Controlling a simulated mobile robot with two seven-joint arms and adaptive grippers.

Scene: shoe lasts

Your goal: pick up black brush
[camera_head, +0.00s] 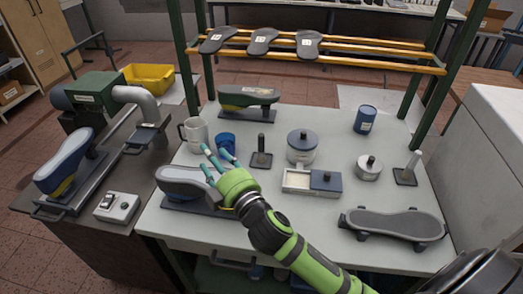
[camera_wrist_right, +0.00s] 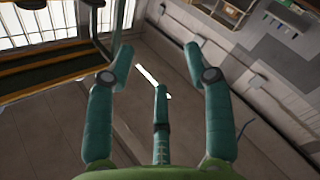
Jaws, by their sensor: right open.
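A dark upright handle on a flat square base (camera_head: 262,158) stands near the middle of the white table in the head view; it may be the black brush, but its bristles cannot be made out. A similar piece with a paler handle (camera_head: 407,174) stands at the right. My right gripper (camera_head: 212,160) is open and empty, left of the dark handle, over the area by the blue cup and the grey shoe form. Its spread teal fingers also show in the right wrist view (camera_wrist_right: 158,65), with nothing between them. My left gripper is not in view.
Near the hand are a white mug (camera_head: 194,133), a blue cup (camera_head: 225,142) and a grey shoe form (camera_head: 184,180).

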